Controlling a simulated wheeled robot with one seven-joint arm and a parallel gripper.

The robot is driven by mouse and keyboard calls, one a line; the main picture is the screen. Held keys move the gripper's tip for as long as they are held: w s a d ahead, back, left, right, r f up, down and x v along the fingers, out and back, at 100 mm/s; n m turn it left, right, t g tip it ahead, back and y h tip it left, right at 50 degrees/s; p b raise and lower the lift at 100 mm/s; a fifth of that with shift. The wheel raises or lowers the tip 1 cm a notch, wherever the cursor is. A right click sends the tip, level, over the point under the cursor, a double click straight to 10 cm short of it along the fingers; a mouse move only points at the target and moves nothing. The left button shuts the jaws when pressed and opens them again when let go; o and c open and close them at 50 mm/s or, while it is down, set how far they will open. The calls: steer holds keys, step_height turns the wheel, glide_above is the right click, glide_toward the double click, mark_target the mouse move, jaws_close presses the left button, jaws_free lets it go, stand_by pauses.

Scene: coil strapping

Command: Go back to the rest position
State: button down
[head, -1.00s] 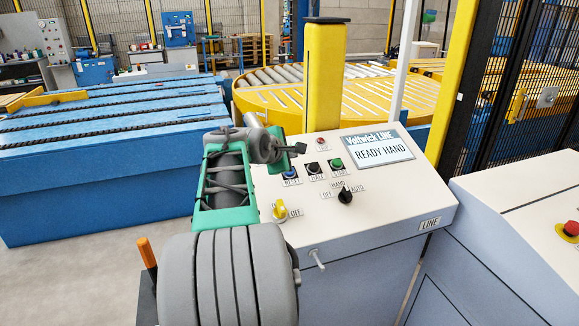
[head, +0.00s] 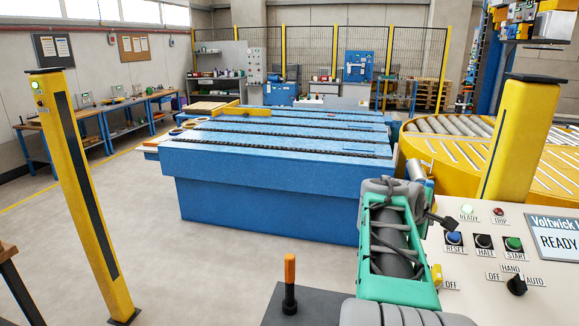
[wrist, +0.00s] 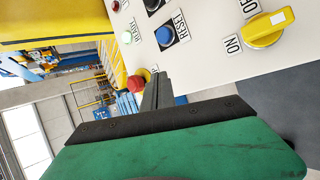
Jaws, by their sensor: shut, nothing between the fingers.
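My gripper (head: 444,222), with dark fingers at the end of my green and grey arm, is at the left edge of the control panel (head: 430,245) in the head view. In the wrist view my gripper (wrist: 157,92) shows as dark fingers, shut together with nothing between them, in front of a green body. The fingers appear clear of the panel's blue reset button (wrist: 164,37) and yellow switch (wrist: 265,28). In the head view my arm partly hides the yellow switch (head: 437,274).
The panel carries a black hand/auto knob (head: 517,285) and a screen (head: 562,238) at the right. A yellow post (head: 520,140) stands behind it. A long blue conveyor (head: 265,185) lies beyond. A yellow sensor post (head: 85,190) stands left, with open floor between.

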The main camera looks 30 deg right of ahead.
steer(key=w+a+f+m+t+y, duration=0.1)
steer(key=w+a+f+y, duration=0.15)
steer(key=a, duration=0.65)
steer(key=w+a+f+t+y, duration=0.1)
steer(key=w+a+f+y, duration=0.2)
steer(key=a, duration=0.7)
steer(key=w+a+f+m+t+y, duration=0.15)
steer(key=w+a, duration=0.25)
steer(key=a, duration=0.5)
steer(key=s+a+f+y, duration=0.1)
steer(key=s+a+f, duration=0.1)
steer(key=a, duration=0.5)
steer(key=s+a+f+m+g+y, duration=0.1)
steer(key=s+a+f, duration=0.2)
steer(key=a, duration=0.4)
steer(key=s+a+f+m+g+y, duration=0.1)
steer(key=s+a+f, duration=0.2)
steer(key=a, duration=0.4)
steer(key=shift+s+a+y, duration=0.15)
steer(key=shift+s+y, duration=0.25)
steer(key=shift+s, duration=0.2)
